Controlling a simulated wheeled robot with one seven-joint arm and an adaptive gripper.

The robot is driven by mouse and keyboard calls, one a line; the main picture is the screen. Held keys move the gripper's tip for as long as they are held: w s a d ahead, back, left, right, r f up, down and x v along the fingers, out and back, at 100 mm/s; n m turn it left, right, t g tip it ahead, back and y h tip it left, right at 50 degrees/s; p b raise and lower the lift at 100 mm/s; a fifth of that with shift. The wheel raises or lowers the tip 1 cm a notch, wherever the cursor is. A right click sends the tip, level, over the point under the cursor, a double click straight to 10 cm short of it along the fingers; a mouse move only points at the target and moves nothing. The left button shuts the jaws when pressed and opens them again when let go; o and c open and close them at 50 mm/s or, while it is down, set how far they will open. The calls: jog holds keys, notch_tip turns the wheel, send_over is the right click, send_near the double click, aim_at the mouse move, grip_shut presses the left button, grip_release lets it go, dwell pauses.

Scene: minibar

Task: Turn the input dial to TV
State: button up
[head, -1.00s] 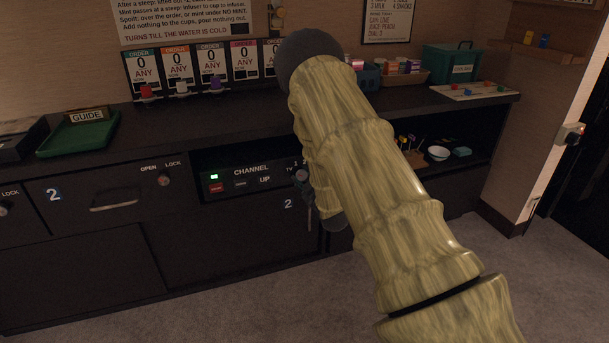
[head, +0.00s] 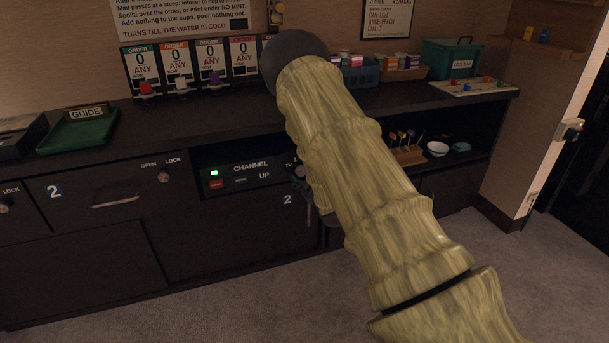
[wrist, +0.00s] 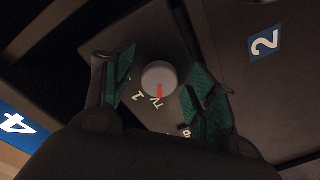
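The input dial (wrist: 159,77) is a round grey knob with a red pointer, on a dark panel in the wrist view. The pointer faces down in the picture, towards the TV mark (wrist: 155,103); a 1 mark is beside it at the left, and another mark at the lower right is partly covered. My gripper (wrist: 160,74) is open, with one green-padded finger on each side of the dial and visible gaps to it. In the head view, my arm mostly hides the dial area, beside the CHANNEL panel (head: 252,174).
A lock knob (head: 164,175) and a drawer handle (head: 114,199) are on the cabinet front left of the panel. The counter above holds a green GUIDE tray (head: 50,143) and order cards (head: 176,67). An open shelf at right holds a white bowl (head: 437,149).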

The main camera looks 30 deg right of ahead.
jog(key=s+a, duration=0.2)
jog(key=s, duration=0.9)
jog(key=shift+s+a+r, duration=0.15)
jog(key=shift+s+r, duration=0.05)
jog(key=shift+s, duration=0.2)
jog(key=s+a+f+m+g+y, duration=0.15)
jog(key=s+a+f+g, duration=0.25)
jog(key=s+a+f, duration=0.5)
jog(key=s+a+f+m+g, duration=0.4)
jog(key=s+f, duration=0.3)
jog(key=f, duration=0.6)
jog(key=s+a+f+m+g+y, duration=0.1)
jog(key=s+a+f+g, duration=0.2)
jog(key=s+a, duration=0.35)
jog(key=s+a+f+g, duration=0.2)
jog(key=s+a+g, duration=0.1)
jog(key=s, duration=0.7)
jog(key=s+a+f+m+g+y, duration=0.1)
jog(key=s+a+f+g, duration=0.25)
jog(key=s, duration=0.45)
notch_tip(320, 180, up, 31)
jog(key=p, duration=3)
jog(key=shift+s+a+r+p, duration=0.15)
jog(key=shift+s+a+p, duration=0.2)
